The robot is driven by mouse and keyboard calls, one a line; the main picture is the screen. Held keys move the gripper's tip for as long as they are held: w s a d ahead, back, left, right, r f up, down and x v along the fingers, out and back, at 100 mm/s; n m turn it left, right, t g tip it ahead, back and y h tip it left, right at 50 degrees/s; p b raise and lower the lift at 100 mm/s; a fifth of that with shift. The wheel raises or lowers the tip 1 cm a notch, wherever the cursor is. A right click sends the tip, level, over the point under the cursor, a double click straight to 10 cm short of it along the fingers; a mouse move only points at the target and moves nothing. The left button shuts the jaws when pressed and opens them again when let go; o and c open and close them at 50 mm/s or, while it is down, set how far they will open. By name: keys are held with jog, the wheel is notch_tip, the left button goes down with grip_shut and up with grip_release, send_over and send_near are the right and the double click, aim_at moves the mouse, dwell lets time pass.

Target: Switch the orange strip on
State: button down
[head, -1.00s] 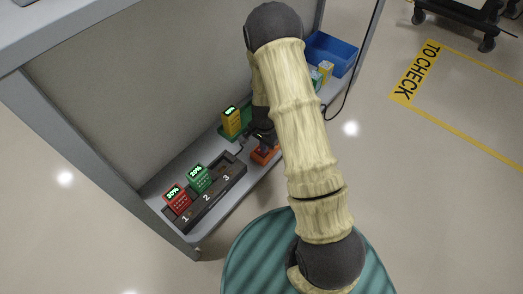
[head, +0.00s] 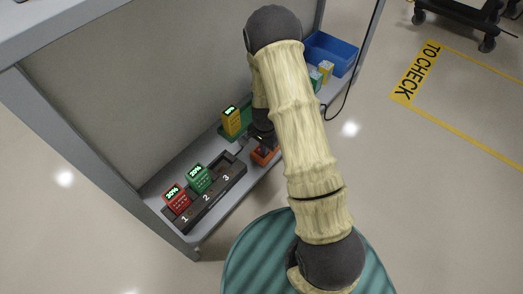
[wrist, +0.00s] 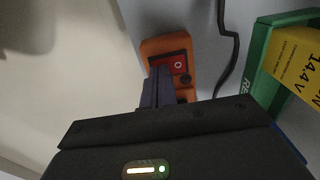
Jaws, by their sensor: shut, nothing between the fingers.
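The orange strip (wrist: 157,45) lies on the shelf in the wrist view, with a red rocker switch (wrist: 180,64) marked with a white O and a dark round part beside it. The strip also shows in the head view (head: 265,156), partly hidden by my arm and gripper. My gripper (wrist: 160,70) is shut and empty. Its fingertips overlap the left part of the red switch in the wrist view; I cannot tell whether they touch it. No lit lamp shows on the strip.
A dark charger (head: 214,196) numbered 1 to 3 holds red (head: 177,199) and green (head: 198,179) batteries. A yellow battery (head: 231,122) stands on a green base (wrist: 263,60). A black cable (wrist: 233,45) runs beside the strip. A blue bin (head: 330,55) stands at the far end.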

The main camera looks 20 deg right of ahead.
jog(key=shift+f, duration=0.15)
notch_tip(320, 180, up, 7)
jog(key=p, duration=0.7)
dwell(0.5)
dwell(0.5)
